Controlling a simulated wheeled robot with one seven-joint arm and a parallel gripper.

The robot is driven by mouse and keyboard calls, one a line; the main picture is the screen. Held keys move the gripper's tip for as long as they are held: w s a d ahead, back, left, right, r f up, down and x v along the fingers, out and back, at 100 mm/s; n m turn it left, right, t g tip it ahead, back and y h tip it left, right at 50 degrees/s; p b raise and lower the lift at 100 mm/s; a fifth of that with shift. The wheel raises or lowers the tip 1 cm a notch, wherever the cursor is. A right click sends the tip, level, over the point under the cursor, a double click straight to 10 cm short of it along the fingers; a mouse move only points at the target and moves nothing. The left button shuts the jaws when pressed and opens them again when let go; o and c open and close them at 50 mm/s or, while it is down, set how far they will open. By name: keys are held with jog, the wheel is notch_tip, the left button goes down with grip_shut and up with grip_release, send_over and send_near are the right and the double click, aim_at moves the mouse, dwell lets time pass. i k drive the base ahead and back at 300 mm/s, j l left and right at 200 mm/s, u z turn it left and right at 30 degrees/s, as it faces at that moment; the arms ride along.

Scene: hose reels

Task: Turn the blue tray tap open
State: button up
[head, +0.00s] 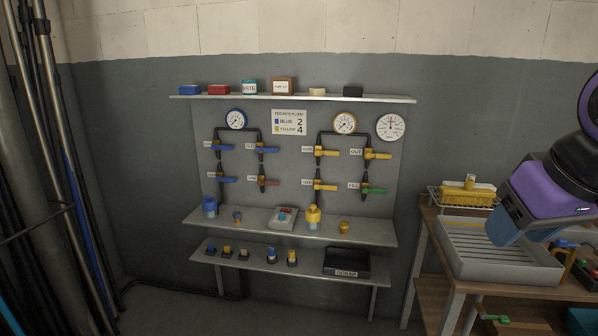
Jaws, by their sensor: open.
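Several taps are on the grey wall panel (295,212). The left group has a blue upper-left handle (225,148), a blue upper-right handle (268,150) by an OUT label, a blue lower-left handle (227,180) and a reddish-brown lower-right handle (270,183). The labels by the lower handles are too small to read, so I cannot tell which is the tray tap. The handles lie roughly level. My gripper (508,222) is at the far right above the workbench, well apart from the panel, with nothing visible in it. Its fingers are hard to make out.
The right group has yellow taps (328,152) and a green one (375,190). Shelves (365,230) jut out below. A slatted tray (500,273) sits on the bench.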

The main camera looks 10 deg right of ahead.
aim_at(559, 243)
jog(key=z, duration=1.4)
jog(key=i+j+z, duration=0.35)
jog(key=i+j, duration=0.45)
jog(key=j, duration=0.1)
